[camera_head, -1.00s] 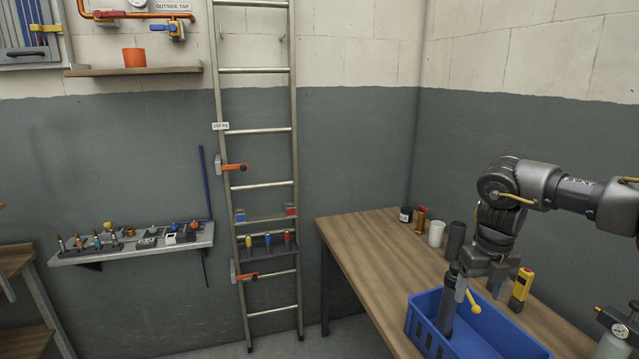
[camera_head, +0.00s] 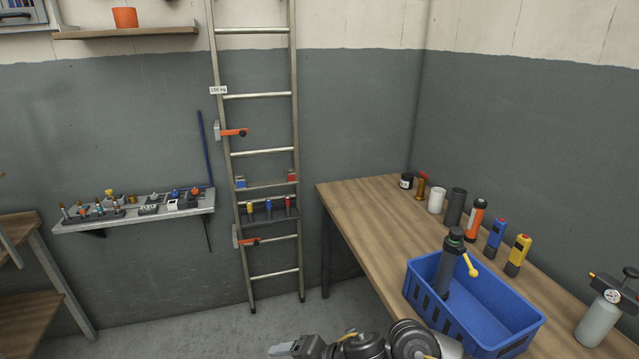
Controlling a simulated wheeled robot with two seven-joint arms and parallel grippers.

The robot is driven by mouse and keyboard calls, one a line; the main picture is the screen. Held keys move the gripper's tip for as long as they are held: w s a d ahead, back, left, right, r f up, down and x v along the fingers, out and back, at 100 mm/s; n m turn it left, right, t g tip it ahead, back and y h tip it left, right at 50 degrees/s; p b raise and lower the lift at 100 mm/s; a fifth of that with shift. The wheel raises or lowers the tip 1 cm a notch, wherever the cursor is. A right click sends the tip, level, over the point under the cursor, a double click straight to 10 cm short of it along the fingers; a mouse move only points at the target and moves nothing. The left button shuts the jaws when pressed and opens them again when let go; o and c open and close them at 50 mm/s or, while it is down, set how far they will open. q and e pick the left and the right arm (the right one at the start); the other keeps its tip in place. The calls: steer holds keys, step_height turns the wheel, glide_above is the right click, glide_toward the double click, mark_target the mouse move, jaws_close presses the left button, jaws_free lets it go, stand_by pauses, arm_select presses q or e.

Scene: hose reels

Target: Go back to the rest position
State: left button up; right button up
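My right gripper (camera_head: 283,349) is low at the bottom edge of the head view, pointing left. Its arm (camera_head: 385,345) lies folded beside it, in front of the wooden table. I see nothing held in it, but its fingers are small and I cannot tell if they are open or shut. A dark grey nozzle (camera_head: 446,268) with a yellow lever stands slightly tilted in the blue crate (camera_head: 478,318), apart from my gripper. My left gripper is not in view.
The wooden table (camera_head: 368,218) holds a black jar, a white cup, a dark cylinder and orange, blue and yellow torches along its back. A gas bottle (camera_head: 598,322) stands at the right. A ladder (camera_head: 263,150) and a wall shelf (camera_head: 135,216) are behind. The floor before the ladder is clear.

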steer(key=s+d+f+m+h, duration=0.3)
steer(key=s+d+m, duration=0.5)
steer(key=d+m, duration=0.2)
steer(key=s+d+f+m+h, duration=0.3)
steer(key=s+d+m, duration=0.4)
steer(key=d+m, duration=0.3)
steer(key=s+d+f+m+h, duration=0.4)
steer(key=s+d+m, duration=0.4)
steer(key=d+m, duration=0.25)
step_height(320, 180, down, 28)
steer(key=s+f+n+g+b, duration=0.1)
steer(key=g+b, duration=0.1)
steer(key=b, duration=0.1)
steer(key=s+d+f+b, duration=0.2)
steer(key=s+f, duration=1.4)
steer(key=f, duration=0.1)
steer(key=shift+s+d+g, duration=0.25)
steer(key=shift+d+g, duration=0.1)
steer(key=shift+g, duration=0.05)
